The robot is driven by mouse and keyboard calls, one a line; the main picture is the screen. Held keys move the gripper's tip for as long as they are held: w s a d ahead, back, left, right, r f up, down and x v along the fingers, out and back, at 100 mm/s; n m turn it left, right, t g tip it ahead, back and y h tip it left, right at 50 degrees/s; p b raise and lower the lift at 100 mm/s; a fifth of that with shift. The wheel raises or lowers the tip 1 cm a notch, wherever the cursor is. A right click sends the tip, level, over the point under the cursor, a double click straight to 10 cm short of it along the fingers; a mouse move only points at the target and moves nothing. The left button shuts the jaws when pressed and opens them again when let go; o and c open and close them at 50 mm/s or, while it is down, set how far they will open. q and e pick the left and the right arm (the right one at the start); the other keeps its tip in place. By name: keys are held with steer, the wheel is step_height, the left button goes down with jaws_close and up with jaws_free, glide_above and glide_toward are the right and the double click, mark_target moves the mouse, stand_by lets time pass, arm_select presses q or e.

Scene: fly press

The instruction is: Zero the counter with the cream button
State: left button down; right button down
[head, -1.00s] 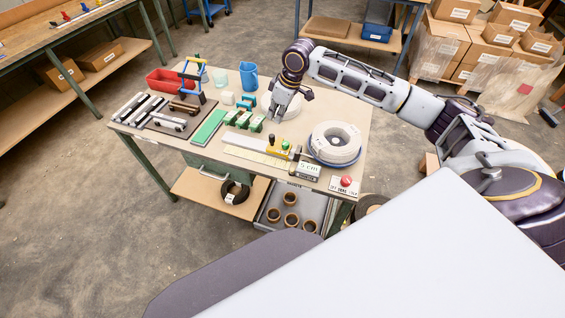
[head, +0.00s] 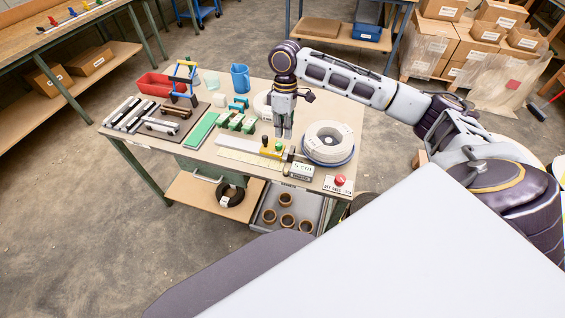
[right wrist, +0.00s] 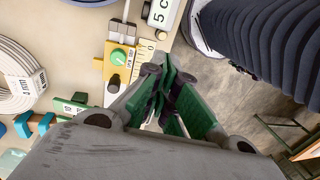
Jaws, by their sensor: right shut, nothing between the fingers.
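The counter (head: 300,170) is a small box with a display reading "5 cm", near the front edge of the bench. Its display is partly in the right wrist view (right wrist: 161,12), at the top. Beside it is a yellow block (head: 271,152) with a black knob and a green knob, also seen in the right wrist view (right wrist: 121,68). My right gripper (head: 283,135) is shut and empty, pointing down just behind the yellow block. Its fingers (right wrist: 167,95) show in the right wrist view. My left gripper is out of view.
A cable coil (head: 328,142) stands right of the gripper, and a red button (head: 340,180) on a labelled plate sits at the front right corner. Green blocks (head: 236,122), a blue jug (head: 240,77) and a red bin (head: 159,83) are to the left and behind.

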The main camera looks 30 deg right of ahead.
mark_target(286, 172)
steer(key=shift+f, duration=0.15)
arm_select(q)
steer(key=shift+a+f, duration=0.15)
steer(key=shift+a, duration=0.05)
arm_select(e)
steer(key=shift+s+a+f, duration=0.25)
steer(key=shift+s+f, duration=0.05)
steer(key=shift+f, duration=1.95)
steer(key=shift+s+a+f, duration=0.25)
steer(key=shift+s+f, duration=0.1)
steer(key=shift+f, duration=1.9)
steer(key=shift+s+a+f, duration=0.25)
steer(key=shift+s+f, duration=0.05)
steer(key=shift+f, duration=1.95)
steer(key=shift+f, duration=0.1)
